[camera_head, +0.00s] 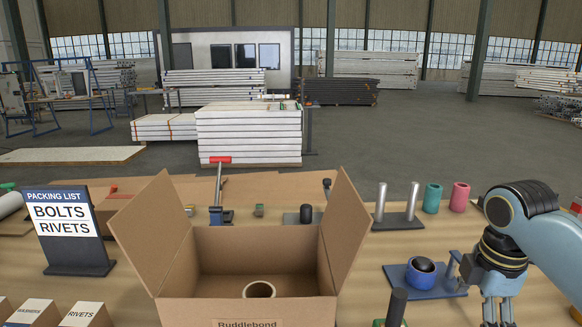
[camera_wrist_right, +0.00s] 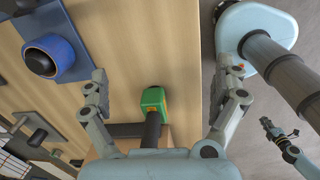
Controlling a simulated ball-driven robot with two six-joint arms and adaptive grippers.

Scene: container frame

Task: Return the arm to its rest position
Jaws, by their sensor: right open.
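My right arm comes in from the right in the head view, bent over the table's right end. Its gripper (camera_head: 497,312) points down, and its fingertips are cut off by the lower edge. In the right wrist view the gripper (camera_wrist_right: 166,82) is open, with its fingers wide apart and nothing between the tips. A green block with a dark cylinder (camera_wrist_right: 153,103) shows beyond and between the fingers, near the table edge. A jointed grey and dark part at the right of the wrist view looks like my left gripper (camera_wrist_right: 280,138); its jaw state is unclear.
An open cardboard box (camera_head: 262,250) with a tape-like ring (camera_head: 259,290) inside stands at front centre. Green (camera_head: 432,198) and pink cylinders (camera_head: 459,197) stand behind. A packing-list sign (camera_head: 67,230) stands left.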

